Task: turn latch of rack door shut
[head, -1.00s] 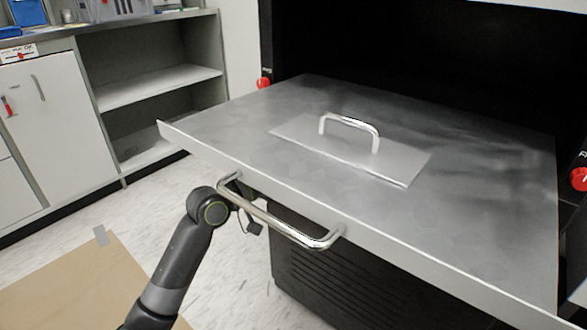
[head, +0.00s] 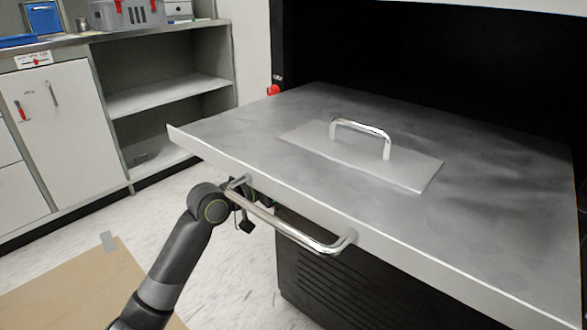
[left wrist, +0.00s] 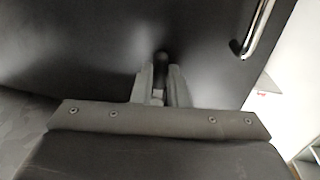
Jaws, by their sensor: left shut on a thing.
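A wide grey metal panel (head: 230,140) lies flat, jutting from the black rack (head: 400,50). A chrome bar handle (head: 290,232) is on its front edge, and it also shows in the left wrist view (left wrist: 262,25). My left arm reaches the handle's left end. Its gripper is mostly hidden there in the head view. In the left wrist view my left gripper (left wrist: 160,72) is shut on a small dark upright piece (left wrist: 161,62) in front of a dark surface. I cannot tell whether this piece is the latch. My right gripper is in no view.
A plate with a chrome handle (head: 360,136) lies on the panel. A red knob (head: 273,90) is on the rack's left side. A grey cabinet with open shelves (head: 160,85) and white doors (head: 40,130) stands left.

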